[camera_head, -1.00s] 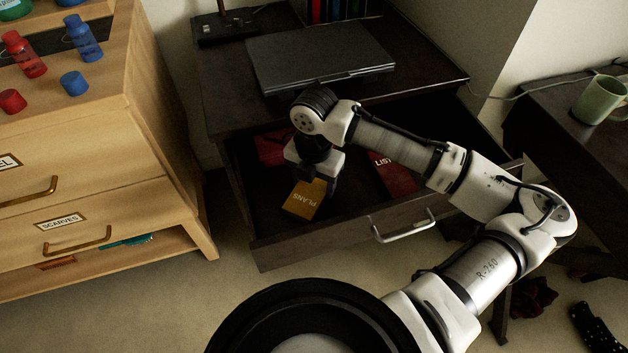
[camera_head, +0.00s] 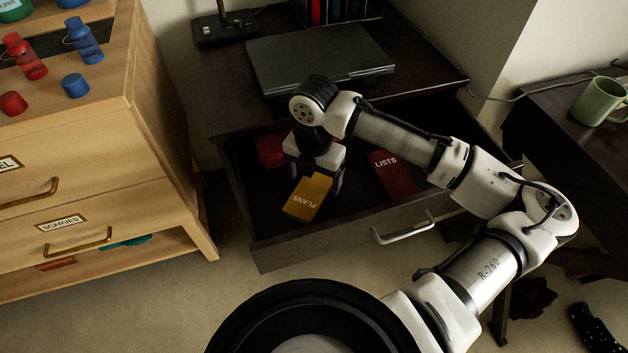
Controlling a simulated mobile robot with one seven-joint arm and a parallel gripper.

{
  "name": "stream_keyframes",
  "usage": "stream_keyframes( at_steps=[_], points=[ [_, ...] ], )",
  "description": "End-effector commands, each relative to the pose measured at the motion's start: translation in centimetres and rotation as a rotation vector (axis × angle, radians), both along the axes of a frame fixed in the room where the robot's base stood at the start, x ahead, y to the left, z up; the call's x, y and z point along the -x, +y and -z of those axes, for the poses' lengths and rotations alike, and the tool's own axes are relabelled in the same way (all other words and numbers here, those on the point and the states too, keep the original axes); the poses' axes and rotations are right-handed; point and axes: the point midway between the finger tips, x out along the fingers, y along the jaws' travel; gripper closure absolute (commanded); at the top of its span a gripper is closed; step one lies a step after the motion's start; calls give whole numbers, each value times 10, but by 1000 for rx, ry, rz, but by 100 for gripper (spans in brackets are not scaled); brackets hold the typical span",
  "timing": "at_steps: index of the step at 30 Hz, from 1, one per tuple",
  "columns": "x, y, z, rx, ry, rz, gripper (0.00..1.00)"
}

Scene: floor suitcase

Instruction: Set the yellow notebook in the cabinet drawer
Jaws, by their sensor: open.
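The yellow notebook (camera_head: 307,198), marked PLANS, lies in the open drawer (camera_head: 345,228) of the dark cabinet, in its front left part. My gripper (camera_head: 316,182) is open and sits just above and behind the notebook, with a finger showing on each side. The far end of the notebook is hidden under my gripper. I cannot tell whether the fingers touch it.
A red LISTS notebook (camera_head: 393,174) and another red item (camera_head: 270,150) lie in the same drawer. A closed laptop (camera_head: 320,60) rests on the cabinet top above. A wooden dresser (camera_head: 165,120) stands close on the left. A mug (camera_head: 600,101) stands on the right table.

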Motion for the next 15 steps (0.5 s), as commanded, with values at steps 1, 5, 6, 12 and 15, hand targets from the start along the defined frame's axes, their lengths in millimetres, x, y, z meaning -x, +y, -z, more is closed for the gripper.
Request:
stream_keyframes(
  at_steps=[1,5,6,12,15],
  points=[
    [0,0,-13,1,-2,-2,18],
    [0,0,-42,0,-3,-1,18],
    [0,0,-51,1,-2,-1,18],
    [0,0,-84,0,-1,0,18],
    [0,0,-93,0,-1,0,18]
  ],
)
